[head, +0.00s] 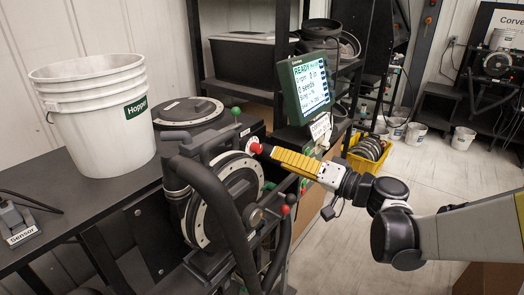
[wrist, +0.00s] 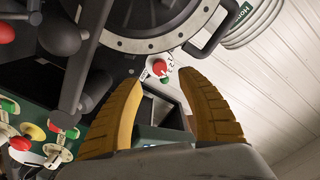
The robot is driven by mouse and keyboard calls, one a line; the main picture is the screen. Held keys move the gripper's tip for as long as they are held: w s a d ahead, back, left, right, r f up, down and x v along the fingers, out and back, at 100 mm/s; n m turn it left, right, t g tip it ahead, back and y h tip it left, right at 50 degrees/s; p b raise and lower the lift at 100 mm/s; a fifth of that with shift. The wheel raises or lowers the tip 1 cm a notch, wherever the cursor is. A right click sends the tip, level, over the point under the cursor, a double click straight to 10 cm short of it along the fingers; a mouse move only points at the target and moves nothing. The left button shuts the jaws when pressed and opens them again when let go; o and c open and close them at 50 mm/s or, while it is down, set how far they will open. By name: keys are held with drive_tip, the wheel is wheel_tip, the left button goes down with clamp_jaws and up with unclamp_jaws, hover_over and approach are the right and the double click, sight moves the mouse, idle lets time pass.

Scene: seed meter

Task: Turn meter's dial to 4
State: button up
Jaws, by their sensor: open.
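The meter (head: 222,200) is a black machine with a large round, pale-rimmed disc housing, left of my gripper in the head view. A small red dial knob (head: 256,148) on a white plate sits at the upper right of the disc. In the wrist view the dial (wrist: 159,68) shows on its white marked plate, just past and between my fingertips; its setting is too small to read. My gripper (head: 271,152) has yellow fingers and points at the knob from the right. The wrist view shows the gripper (wrist: 161,80) open and empty. Whether a finger touches the knob I cannot tell.
Black hoses and red and green ball-ended levers (head: 291,199) crowd the meter's front. A green display (head: 311,85) reading READY stands behind my gripper. A white Hopper bucket (head: 100,125) stands on the table at left. A yellow crate (head: 370,160) is on the floor behind.

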sight(260, 150)
drive_tip(key=b+x, duration=0.1)
drive_tip(key=x, duration=0.6)
drive_tip(key=shift+w+a+b, duration=0.25)
drive_tip(key=shift+a+b, duration=0.05)
drive_tip(key=shift+b, duration=0.05)
clamp_jaws()
